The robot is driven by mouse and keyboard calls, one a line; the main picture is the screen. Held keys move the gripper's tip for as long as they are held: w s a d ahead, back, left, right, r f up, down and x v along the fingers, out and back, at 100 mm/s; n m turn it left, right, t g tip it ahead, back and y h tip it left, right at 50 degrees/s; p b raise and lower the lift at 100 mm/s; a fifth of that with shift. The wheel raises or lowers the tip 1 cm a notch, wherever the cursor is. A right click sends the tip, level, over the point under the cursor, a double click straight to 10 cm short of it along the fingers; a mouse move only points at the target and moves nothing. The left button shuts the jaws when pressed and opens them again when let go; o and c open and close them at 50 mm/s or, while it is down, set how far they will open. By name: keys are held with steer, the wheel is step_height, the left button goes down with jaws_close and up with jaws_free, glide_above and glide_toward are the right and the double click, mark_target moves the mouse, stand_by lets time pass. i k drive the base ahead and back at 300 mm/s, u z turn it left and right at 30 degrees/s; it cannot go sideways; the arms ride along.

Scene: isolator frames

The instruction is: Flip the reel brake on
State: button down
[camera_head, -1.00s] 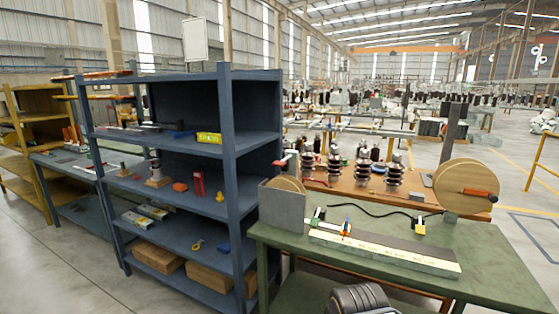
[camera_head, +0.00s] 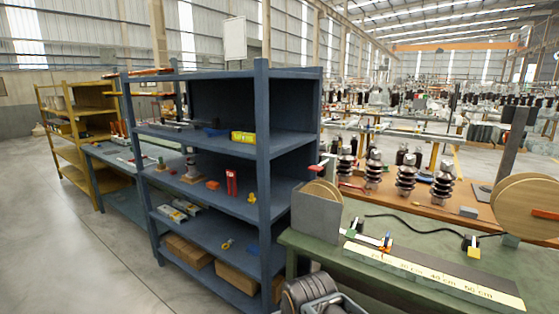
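A large wooden reel (camera_head: 523,205) stands at the right edge on the green bench (camera_head: 372,212), partly cut off by the picture edge. A red-orange lever (camera_head: 545,214) shows on its face, cut off at the right; it looks roughly level. I cannot tell from this whether the brake is on or off. Part of my arm shows at the bottom middle, below and left of the reel and in front of the bench. No gripper fingers can be made out.
A blue shelf unit (camera_head: 264,150) with several small items stands left of the bench. A grey box holding a wooden disc (camera_head: 318,215), a marked measuring strip (camera_head: 430,277) and a black cable (camera_head: 410,220) are on the bench. Open floor (camera_head: 70,255) lies at left.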

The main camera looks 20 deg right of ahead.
mark_target(320, 169)
steer(key=u, duration=0.2)
steer(key=i, duration=0.8)
steer(key=z, duration=0.6)
steer(key=i, duration=0.45)
steer(key=z, duration=0.45)
